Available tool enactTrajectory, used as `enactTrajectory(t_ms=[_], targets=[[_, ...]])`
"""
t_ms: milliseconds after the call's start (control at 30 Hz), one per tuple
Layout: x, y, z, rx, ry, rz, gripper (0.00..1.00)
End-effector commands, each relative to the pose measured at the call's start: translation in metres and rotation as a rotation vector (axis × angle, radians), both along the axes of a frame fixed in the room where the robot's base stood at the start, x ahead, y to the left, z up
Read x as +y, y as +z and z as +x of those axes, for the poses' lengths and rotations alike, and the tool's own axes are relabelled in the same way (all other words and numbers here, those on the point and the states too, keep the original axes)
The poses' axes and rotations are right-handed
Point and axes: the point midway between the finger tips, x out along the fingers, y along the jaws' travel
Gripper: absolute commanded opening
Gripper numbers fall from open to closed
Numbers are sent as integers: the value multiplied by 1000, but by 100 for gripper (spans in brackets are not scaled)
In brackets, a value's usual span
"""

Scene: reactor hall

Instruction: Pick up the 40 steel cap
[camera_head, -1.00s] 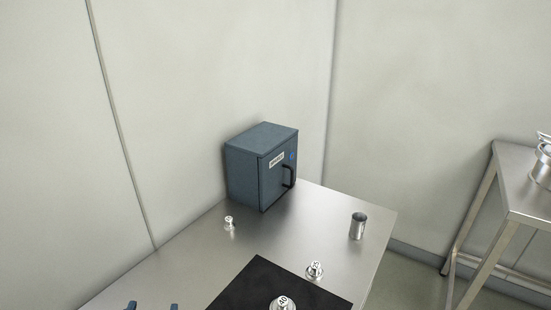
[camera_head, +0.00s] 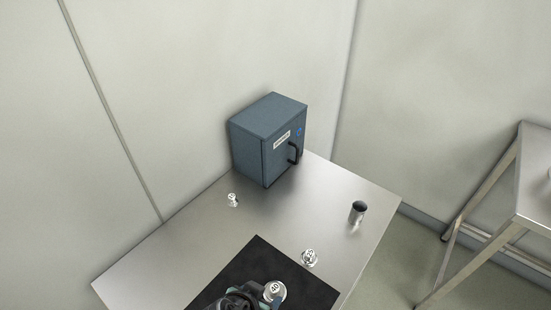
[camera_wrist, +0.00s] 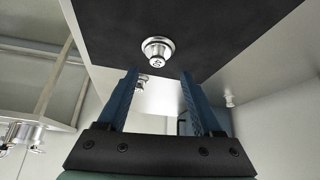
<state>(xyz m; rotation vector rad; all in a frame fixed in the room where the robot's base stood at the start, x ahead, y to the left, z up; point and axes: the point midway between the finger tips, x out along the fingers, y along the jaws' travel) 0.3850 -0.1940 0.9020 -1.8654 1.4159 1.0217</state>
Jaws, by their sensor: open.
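The 40 steel cap (camera_head: 273,290) is a shiny round steel piece with "40" on its top, standing on the black mat (camera_head: 258,254). In the wrist view the cap (camera_wrist: 157,49) shows a wide flange and a narrower knob, just beyond my fingertips and roughly midway between them. My gripper (camera_wrist: 160,74) is open, with two blue fingers apart and nothing held. In the head view my dark gripper is at the bottom edge, beside the cap and partly covering it. Whether the fingers touch the cap cannot be told.
A second numbered steel cap (camera_head: 309,258) stands by the mat's edge. A smaller steel piece (camera_head: 233,199) and a steel cup (camera_head: 357,212) stand on the steel table (camera_head: 290,205). A blue cabinet (camera_head: 268,140) is at the back. Another table (camera_head: 535,180) is at right.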

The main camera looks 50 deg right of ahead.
Motion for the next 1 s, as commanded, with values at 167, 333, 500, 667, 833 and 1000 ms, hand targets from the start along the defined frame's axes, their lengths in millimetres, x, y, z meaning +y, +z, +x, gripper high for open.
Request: enactTrajectory(t_ms=[167,333,500,667,833,1000], targets=[[-9,-13,2,-1,0,0,68],[-17,-22,2,1,-1,1,68],[-31,-42,4,-1,-1,0,68],[-38,-54,6,-2,0,1,68],[-39,-56,7,-3,2,0,68],[-39,-56,7,-2,2,1,57]])
